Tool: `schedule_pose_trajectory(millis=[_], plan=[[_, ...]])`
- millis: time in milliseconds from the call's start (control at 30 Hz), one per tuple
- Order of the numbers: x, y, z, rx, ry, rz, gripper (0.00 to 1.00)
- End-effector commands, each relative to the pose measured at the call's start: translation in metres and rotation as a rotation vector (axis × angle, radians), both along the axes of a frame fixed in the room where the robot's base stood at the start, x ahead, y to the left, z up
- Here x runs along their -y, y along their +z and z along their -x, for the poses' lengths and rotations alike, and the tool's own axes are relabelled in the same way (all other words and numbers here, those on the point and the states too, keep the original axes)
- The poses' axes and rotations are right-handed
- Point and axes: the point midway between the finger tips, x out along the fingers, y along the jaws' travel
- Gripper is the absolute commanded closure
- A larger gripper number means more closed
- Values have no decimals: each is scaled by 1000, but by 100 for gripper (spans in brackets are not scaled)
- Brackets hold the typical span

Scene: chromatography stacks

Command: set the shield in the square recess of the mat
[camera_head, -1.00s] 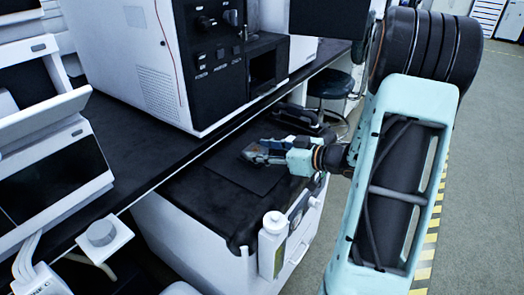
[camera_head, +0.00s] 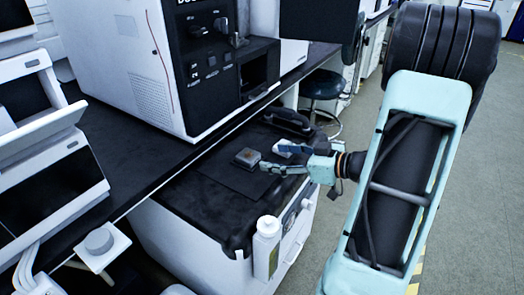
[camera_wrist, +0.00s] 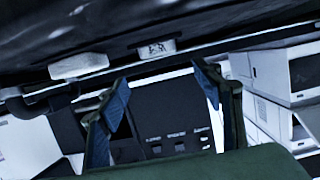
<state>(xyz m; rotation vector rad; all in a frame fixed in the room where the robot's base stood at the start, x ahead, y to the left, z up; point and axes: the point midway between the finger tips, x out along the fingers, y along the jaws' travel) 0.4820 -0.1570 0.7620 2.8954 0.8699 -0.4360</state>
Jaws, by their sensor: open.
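The shield (camera_head: 247,157) is a small, square, grey piece with a brownish top. It rests on the dark mat (camera_head: 226,177) near the mat's far edge in the head view. The recess cannot be made out, so I cannot tell whether the shield is seated in it. My gripper (camera_head: 272,158) is open and empty, just right of the shield and apart from it, with its fingers pointing left. In the wrist view my gripper's blue-padded fingers (camera_wrist: 163,92) are spread with nothing between them. I cannot surely pick out the shield there.
The mat lies on a black-topped white cabinet (camera_head: 175,236). A white bottle (camera_head: 266,247) stands at its front edge, and a black handled object (camera_head: 287,122) lies behind. A dark bench (camera_head: 140,165) with a large white instrument (camera_head: 115,60) overhangs the left side.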

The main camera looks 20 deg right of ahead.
Motion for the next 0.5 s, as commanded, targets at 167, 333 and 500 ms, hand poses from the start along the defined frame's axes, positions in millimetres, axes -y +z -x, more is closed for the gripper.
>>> schedule_pose_trajectory(millis=[167,333,500], plan=[[15,10,23,0,-1,0,40],[20,12,32,0,1,0,40],[21,11,33,0,1,0,40]])
